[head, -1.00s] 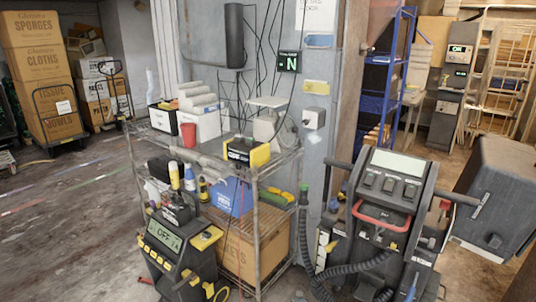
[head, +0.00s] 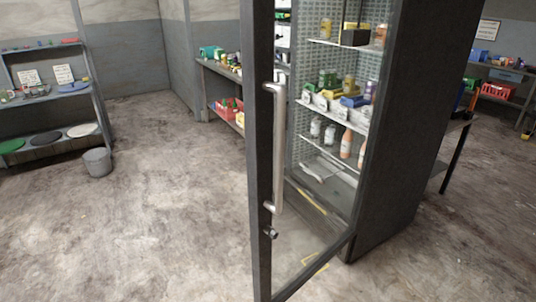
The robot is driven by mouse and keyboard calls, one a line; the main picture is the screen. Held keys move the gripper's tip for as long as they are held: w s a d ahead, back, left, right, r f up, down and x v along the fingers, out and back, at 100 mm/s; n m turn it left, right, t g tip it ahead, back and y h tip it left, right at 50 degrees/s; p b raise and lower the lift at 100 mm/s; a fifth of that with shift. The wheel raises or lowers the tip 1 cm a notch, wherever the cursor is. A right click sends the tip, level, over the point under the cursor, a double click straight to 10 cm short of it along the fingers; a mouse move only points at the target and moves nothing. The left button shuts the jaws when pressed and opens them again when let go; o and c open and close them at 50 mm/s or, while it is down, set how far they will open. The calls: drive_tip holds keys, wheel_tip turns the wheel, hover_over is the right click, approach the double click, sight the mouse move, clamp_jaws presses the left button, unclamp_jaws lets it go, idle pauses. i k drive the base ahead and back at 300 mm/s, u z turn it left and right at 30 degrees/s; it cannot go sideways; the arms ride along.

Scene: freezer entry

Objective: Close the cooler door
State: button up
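The cooler door (head: 259,200) stands open in the head view, swung out toward me. It has a dark frame, a clear pane and a vertical metal handle (head: 279,150) on its near edge. The cooler (head: 405,130) is a tall dark cabinet behind and to the right of the door. Its shelves hold bottles, jars and small boxes, seen through the pane and the opening. My gripper is not in view.
Open concrete floor (head: 160,210) lies to the left of the door. A small grey bucket (head: 97,162) stands by a shelf unit (head: 50,145) at far left. A workbench (head: 222,72) stands behind the door, and another table (head: 455,135) is right of the cooler.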

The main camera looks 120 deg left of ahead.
sight(257, 17)
drive_tip(key=u, duration=3.5)
drive_tip(key=i, duration=1.65)
drive_tip(key=z, duration=0.8)
drive_tip(key=k, duration=1.35)
drive_tip(key=u, duration=1.2)
drive_tip(key=i, duration=0.3)
drive_tip(key=u, duration=0.05)
